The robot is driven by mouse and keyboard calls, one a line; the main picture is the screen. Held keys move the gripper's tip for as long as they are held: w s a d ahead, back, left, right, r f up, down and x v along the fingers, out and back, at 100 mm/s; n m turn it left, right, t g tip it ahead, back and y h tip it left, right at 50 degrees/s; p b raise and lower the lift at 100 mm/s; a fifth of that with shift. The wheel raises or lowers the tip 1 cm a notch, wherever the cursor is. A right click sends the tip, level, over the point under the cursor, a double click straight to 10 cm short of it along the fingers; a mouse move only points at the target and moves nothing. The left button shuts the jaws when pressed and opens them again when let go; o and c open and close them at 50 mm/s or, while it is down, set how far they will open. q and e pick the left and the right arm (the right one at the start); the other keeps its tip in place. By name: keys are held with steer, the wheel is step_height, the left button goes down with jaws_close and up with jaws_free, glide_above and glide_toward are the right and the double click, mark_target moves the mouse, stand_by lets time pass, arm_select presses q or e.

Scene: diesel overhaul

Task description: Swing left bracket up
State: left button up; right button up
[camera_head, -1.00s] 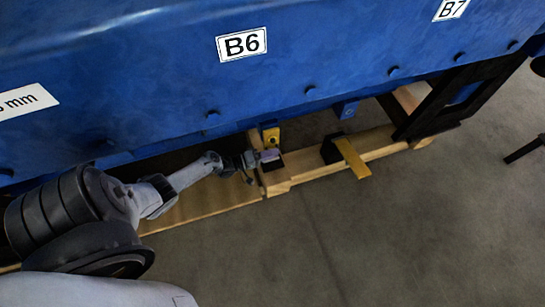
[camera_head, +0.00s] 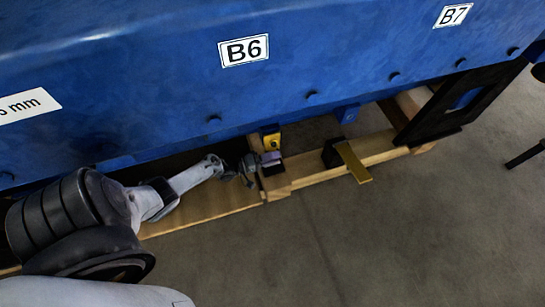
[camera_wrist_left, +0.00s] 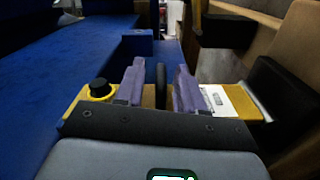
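A yellow bracket piece (camera_head: 271,141) shows under the blue housing's lower edge in the head view, just beyond my left gripper (camera_head: 270,157). In the left wrist view, a yellow piece with a black knob (camera_wrist_left: 100,89) is left of my left gripper (camera_wrist_left: 159,82). A yellow-edged plate with a pale label (camera_wrist_left: 232,102) is to its right. The purple fingers stand apart, with a dark upright part (camera_wrist_left: 161,86) showing between them; I cannot tell whether they touch it. The gripper body hides what lies below. My right gripper is not in view.
The blue housing (camera_head: 185,80) fills the top of the head view. A second yellow bar (camera_head: 353,162) sticks out from a black block on the wooden beam (camera_head: 383,146). A black frame (camera_head: 452,104) stands farther right. The grey floor (camera_head: 400,240) in front is clear.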

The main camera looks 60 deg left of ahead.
arm_select(q)
steer(key=p+v, duration=0.2)
steer(key=v, duration=0.8)
steer(key=shift+s+a, duration=0.2)
steer(key=shift+s, duration=0.1)
